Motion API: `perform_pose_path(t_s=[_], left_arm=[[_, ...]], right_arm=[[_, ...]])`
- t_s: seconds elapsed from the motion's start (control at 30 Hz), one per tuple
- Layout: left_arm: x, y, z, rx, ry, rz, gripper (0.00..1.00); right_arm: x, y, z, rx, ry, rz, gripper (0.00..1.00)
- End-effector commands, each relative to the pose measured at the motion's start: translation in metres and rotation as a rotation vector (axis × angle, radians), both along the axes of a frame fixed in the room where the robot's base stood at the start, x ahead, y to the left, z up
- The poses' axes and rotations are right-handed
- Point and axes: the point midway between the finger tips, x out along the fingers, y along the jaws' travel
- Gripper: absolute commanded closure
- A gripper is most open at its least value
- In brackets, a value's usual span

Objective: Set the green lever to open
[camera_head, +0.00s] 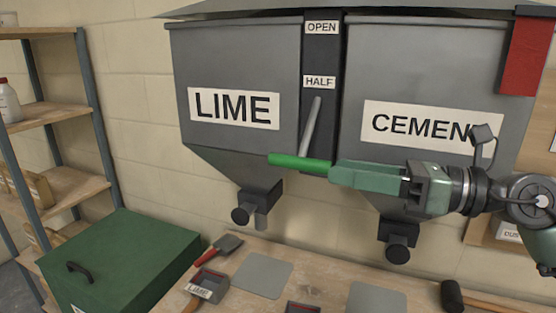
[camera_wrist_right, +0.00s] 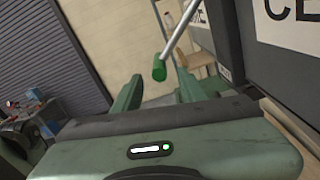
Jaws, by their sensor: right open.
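The green lever has a green grip (camera_head: 298,161) on a grey rod (camera_head: 311,125), in front of a dark strip between two hoppers. The strip has an OPEN label (camera_head: 322,27) at the top and a HALF label (camera_head: 320,82) midway. The grip is well below HALF. My right gripper (camera_head: 334,174) reaches in from the right, its fingertips at the grip's right end. In the wrist view the grip's round end (camera_wrist_right: 159,70) shows between the spread fingers (camera_wrist_right: 157,90). I cannot tell whether they touch it. My left gripper is not in view.
The LIME hopper (camera_head: 238,62) and CEMENT hopper (camera_head: 425,70) flank the lever, with spouts above a wooden bench (camera_head: 255,300). A scoop (camera_head: 228,243), grey plates and a mallet (camera_head: 452,296) lie on it. A green box (camera_head: 130,250) and shelves (camera_head: 50,112) stand at left.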

Motion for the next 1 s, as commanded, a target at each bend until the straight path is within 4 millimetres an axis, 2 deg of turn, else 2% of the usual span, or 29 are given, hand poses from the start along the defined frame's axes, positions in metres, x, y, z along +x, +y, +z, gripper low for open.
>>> perform_pose_path(t_s=[0.17,0.3,0.53,0.9,1.0], left_arm=[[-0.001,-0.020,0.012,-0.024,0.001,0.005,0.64],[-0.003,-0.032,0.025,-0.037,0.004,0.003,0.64],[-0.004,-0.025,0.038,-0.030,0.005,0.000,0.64],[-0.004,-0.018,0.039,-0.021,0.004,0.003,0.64],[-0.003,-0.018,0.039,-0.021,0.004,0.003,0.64]], right_arm=[[0.005,0.017,0.004,0.001,0.000,0.003,0.59],[0.012,0.040,0.005,0.002,0.001,0.004,0.59],[0.021,0.068,0.003,0.002,0.001,0.003,0.59],[0.024,0.074,0.000,0.001,0.000,0.000,0.59],[0.024,0.074,0.000,0.001,0.001,0.000,0.86]])
